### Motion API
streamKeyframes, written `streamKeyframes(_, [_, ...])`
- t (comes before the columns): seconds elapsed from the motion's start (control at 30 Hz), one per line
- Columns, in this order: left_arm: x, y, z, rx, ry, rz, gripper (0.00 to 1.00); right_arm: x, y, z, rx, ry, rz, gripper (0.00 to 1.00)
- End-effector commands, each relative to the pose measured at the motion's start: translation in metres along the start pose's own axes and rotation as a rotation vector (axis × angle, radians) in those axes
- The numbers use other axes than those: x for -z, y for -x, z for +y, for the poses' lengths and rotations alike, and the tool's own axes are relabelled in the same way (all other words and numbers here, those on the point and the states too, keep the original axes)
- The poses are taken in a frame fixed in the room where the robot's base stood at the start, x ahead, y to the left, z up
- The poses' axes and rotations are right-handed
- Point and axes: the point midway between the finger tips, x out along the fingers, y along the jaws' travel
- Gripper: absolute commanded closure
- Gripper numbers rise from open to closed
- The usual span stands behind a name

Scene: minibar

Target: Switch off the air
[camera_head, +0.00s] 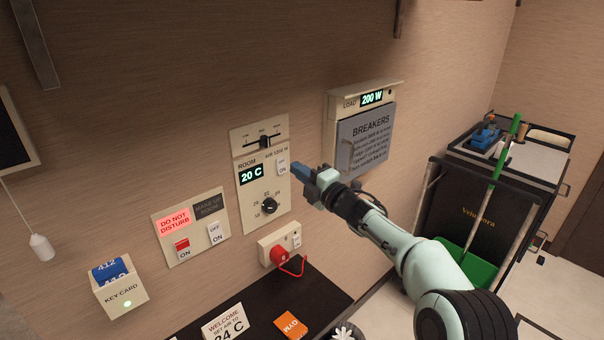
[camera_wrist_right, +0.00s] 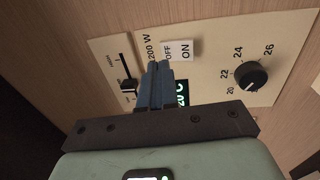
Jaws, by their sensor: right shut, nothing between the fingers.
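My right gripper (camera_head: 300,173) is shut and empty, just right of the switch. In the wrist view its blue fingertips (camera_wrist_right: 159,66) overlap the OFF end's edge; contact is unclear. My left gripper is not in view.
A round dial (camera_head: 269,205) is below the air switch. The breaker box (camera_head: 364,137) at right reads 200 W. A sign switch panel (camera_head: 192,228) and key card holder (camera_head: 119,287) are at left. A red plug (camera_head: 280,256) sits below, above a dark counter.

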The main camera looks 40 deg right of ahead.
Motion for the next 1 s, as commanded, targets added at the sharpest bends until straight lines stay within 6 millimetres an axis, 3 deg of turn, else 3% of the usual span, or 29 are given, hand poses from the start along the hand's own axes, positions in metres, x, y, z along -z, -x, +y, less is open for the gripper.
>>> streamKeyframes(0.2, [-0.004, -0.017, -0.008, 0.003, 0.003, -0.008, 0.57, 0.001, 0.05, 0.011, -0.002, 0.0, -0.001, 1.0])
streamKeyframes(0.43, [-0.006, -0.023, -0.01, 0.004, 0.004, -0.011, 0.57, 0.0, 0.086, 0.021, -0.001, 0.001, -0.002, 1.0])
streamKeyframes(0.6, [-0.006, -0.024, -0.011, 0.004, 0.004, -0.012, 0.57, 0.001, 0.096, 0.024, 0.0, -0.001, 0.0, 1.0])
streamKeyframes(1.0, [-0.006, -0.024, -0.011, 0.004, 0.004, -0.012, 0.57, 0.001, 0.097, 0.025, 0.0, -0.001, 0.001, 1.0])
